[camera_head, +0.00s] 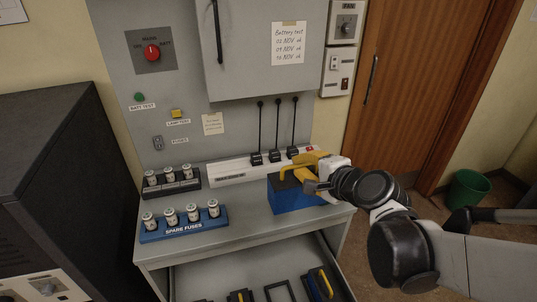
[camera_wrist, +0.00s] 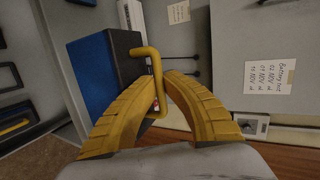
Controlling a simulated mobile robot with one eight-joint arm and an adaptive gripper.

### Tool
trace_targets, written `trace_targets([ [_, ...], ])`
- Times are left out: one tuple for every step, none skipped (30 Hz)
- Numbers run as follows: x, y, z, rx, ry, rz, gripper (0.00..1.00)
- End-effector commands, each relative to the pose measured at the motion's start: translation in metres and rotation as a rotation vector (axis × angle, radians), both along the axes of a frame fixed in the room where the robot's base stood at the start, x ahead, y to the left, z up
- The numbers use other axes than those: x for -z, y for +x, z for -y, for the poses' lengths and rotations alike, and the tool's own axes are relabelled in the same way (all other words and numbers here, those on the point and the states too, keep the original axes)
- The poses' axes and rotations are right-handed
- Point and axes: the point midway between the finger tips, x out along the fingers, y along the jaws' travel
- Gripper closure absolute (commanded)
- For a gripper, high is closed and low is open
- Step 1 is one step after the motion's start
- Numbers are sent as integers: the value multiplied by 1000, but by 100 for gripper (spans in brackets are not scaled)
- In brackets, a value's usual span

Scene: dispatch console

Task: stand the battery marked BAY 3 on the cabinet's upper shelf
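A blue battery (camera_head: 292,200) with a black top and a yellow handle (camera_head: 303,163) is at the right end of the grey bench top. I cannot tell whether it rests there or hangs just above it. No BAY 3 marking is legible. My gripper (camera_head: 312,181) reaches in from the right. In the wrist view its yellow fingers (camera_wrist: 159,84) close around the handle (camera_wrist: 152,60), with the blue body (camera_wrist: 88,75) beyond. The grey wall cabinet (camera_head: 255,70) above has its door shut, so its inside is hidden.
A blue SPARE FUSES rack (camera_head: 185,227) and a dark fuse rack (camera_head: 172,184) stand on the bench at left. A white strip (camera_head: 233,174) with black plugs and leads runs behind the battery. The lower shelf (camera_head: 255,270) holds dark frames and a yellow-handled unit (camera_head: 321,284).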

Motion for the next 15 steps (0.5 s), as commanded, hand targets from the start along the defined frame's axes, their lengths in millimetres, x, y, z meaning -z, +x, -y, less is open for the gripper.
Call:
trace_targets([
  [2,3,-1,0,1,0,100],
  [4,5,-3,1,0,1,100],
  [8,9,-6,0,2,1,100],
  [11,12,-9,0,1,2,100],
  [14,16,-13,-1,0,2,100],
  [20,22,-18,-1,0,1,100],
  [24,28,-22,-2,1,2,100],
  [28,33,-26,-1,0,2,100],
  [33,39,-32,-2,1,2,100],
  [37,44,-36,-2,1,2,100],
  [41,49,-40,-1,0,2,100],
  [46,56,-45,-1,1,3,100],
  [49,61,-49,-1,1,3,100],
  [53,65,-52,-1,1,2,100],
  [57,70,-56,0,0,2,100],
])
